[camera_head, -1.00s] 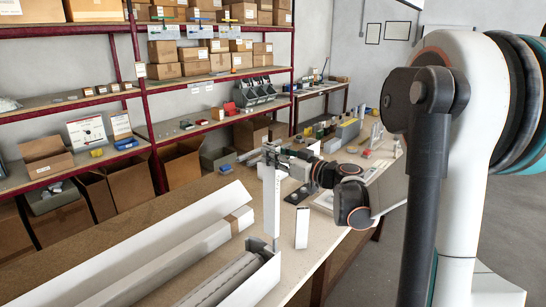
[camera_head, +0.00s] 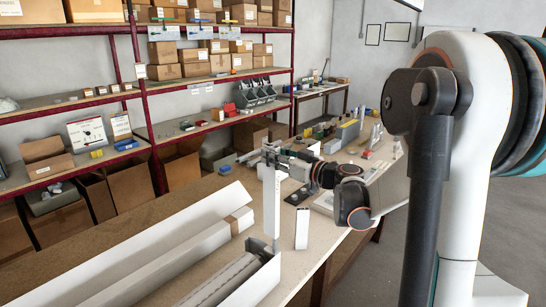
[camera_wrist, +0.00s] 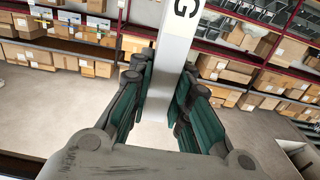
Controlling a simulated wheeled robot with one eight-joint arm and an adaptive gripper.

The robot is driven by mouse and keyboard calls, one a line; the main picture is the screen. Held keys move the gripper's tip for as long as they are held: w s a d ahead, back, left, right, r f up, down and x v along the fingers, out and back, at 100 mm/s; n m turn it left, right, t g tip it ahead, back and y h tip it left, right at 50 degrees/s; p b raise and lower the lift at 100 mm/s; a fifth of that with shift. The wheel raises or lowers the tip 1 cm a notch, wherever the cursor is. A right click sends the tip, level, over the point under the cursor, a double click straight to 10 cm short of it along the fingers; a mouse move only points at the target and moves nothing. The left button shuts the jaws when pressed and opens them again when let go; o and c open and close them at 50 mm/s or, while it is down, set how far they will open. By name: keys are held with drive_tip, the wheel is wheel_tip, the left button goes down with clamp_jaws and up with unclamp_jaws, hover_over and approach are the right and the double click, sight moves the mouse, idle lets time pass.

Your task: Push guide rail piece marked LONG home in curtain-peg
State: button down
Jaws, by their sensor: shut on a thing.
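My gripper (camera_head: 273,157) is shut on a tall white guide rail piece (camera_head: 271,203), which hangs upright above the front bench. In the wrist view the piece (camera_wrist: 171,70) runs between the green-padded fingers of my gripper (camera_wrist: 165,95). A dark letter, seemingly a G, shows on its face; the rest of the marking is out of view. A thin grey upright part (camera_head: 276,243) shows below the white piece's lower end, near an open long box. I cannot tell whether it is the curtain-peg, or whether the piece touches it.
A long white open box (camera_head: 262,278) with grey profiles lies at the front, beside another long white box (camera_head: 150,250). A small white upright piece (camera_head: 302,228) stands just right of the held piece. Small items crowd the bench behind my gripper. Red-framed shelves (camera_head: 140,95) line the wall.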

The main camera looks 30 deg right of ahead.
drive_tip(key=shift+f+b, duration=3)
drive_tip(key=shift+f, duration=0.65)
drive_tip(key=c, duration=1.4)
unclamp_jaws()
approach(278, 179)
drive_tip(key=shift+s+r, duration=0.1)
